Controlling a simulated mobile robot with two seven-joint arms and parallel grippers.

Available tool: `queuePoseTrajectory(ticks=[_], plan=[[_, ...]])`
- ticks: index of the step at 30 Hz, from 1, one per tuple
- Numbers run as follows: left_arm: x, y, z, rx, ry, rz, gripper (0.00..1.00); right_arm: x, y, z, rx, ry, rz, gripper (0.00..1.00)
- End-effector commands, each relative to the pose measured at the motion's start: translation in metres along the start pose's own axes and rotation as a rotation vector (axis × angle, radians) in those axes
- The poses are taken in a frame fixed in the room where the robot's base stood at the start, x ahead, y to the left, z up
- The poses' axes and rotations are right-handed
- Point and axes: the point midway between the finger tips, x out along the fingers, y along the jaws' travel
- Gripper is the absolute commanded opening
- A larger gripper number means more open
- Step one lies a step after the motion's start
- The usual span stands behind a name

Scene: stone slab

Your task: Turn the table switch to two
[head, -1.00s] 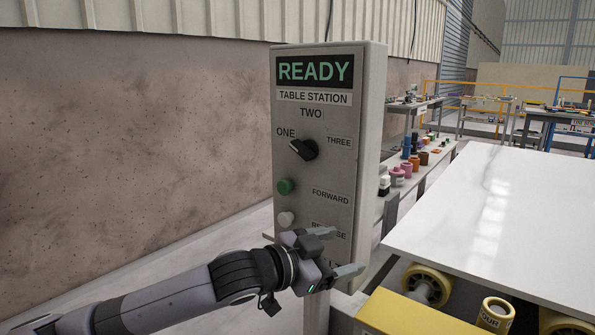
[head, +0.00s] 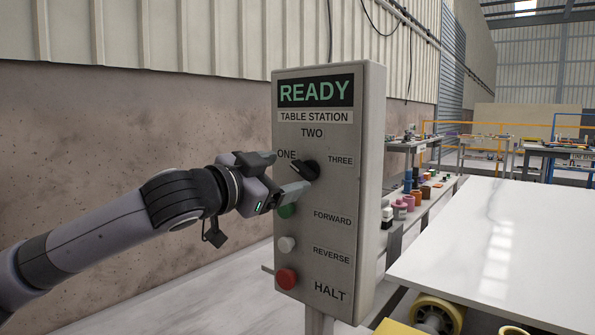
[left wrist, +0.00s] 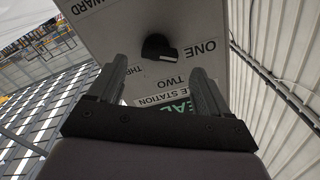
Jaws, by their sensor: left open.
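The table switch (head: 310,168) is a black round knob on the grey control box, below the label TWO (head: 312,132), with ONE (head: 286,154) to its left and THREE (head: 340,160) to its right. It also shows in the left wrist view (left wrist: 157,46), its pale marked end facing the label ONE (left wrist: 200,50). My left gripper (head: 289,173) is open and empty, its fingertips just in front of the knob and covering part of it. In the left wrist view my left gripper (left wrist: 159,68) has the knob framed ahead, between and beyond the fingertips. My right gripper is not in view.
The box (head: 375,180) carries a READY display (head: 314,93), a green button (head: 288,211), a white button (head: 287,244) and a red HALT button (head: 286,278). A white slab (head: 490,240) lies to the right. A shelf behind holds several coloured items.

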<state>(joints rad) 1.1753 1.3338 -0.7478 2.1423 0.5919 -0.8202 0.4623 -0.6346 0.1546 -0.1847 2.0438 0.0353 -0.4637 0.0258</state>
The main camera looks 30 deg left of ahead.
Motion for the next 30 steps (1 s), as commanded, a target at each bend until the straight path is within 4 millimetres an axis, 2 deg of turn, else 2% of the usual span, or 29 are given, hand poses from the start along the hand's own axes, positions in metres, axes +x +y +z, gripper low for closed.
queuePoseTrajectory(ticks=[3,9,14,22,23,27,28,30], plan=[[0.018,0.0,-0.002,-0.004,0.002,0.001,0.79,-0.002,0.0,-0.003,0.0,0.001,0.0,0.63],[0.04,0.0,-0.001,-0.003,0.002,0.001,0.79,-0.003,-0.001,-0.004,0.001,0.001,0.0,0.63],[0.048,0.0,0.0,0.0,0.001,0.0,0.79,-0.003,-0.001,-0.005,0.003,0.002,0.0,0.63],[0.049,0.0,0.0,0.001,0.001,0.0,0.79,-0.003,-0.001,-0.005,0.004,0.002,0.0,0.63],[0.049,0.0,0.0,0.001,0.001,0.0,0.72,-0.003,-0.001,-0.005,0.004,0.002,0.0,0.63],[0.049,0.0,0.0,0.001,0.001,0.0,0.27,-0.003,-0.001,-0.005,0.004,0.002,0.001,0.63],[0.049,0.0,0.0,0.0,0.001,0.0,0.22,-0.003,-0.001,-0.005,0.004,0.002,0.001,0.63],[0.049,0.0,0.0,0.001,0.001,0.0,0.23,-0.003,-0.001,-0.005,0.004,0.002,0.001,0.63]])
